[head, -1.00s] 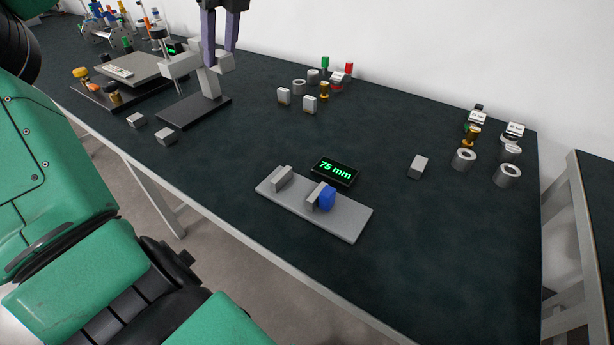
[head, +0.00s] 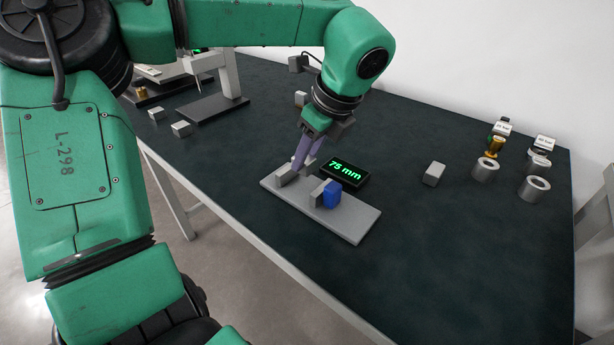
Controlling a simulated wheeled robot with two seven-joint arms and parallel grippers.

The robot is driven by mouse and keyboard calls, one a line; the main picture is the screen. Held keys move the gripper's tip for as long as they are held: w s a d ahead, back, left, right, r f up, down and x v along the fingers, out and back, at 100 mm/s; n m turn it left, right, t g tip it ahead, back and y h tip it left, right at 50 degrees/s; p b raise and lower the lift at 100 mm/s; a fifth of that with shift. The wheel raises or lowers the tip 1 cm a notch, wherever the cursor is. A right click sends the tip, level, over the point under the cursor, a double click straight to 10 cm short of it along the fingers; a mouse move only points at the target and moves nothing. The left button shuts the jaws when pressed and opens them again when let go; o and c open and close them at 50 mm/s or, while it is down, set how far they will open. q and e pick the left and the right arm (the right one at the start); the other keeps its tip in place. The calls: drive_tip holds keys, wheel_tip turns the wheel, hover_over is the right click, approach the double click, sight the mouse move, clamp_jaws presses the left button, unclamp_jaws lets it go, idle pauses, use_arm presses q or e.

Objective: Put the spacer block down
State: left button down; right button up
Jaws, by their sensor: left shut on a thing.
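My left gripper (head: 298,165) reaches down from above to the left end of the grey gauge plate (head: 356,225). Its purple fingers are shut, with their tips close to the grey upright stop (head: 287,178) at that end. The spacer block between them is mostly hidden by the fingers, and I cannot tell whether it touches the plate. A second grey upright (head: 317,191) stands to the right with a blue piece (head: 333,195) against it. My right gripper is not in view.
A black display (head: 344,171) reading 75 mm lies behind the plate. A loose grey block (head: 434,174) is to the right, with metal rings (head: 485,169) farther right. Two small blocks (head: 181,128) lie at the left. The table's front right is clear.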

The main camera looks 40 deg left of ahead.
sight(307, 174)
use_arm(q)
wheel_tip(307, 174, down, 4)
drive_tip(key=shift+f, duration=0.3)
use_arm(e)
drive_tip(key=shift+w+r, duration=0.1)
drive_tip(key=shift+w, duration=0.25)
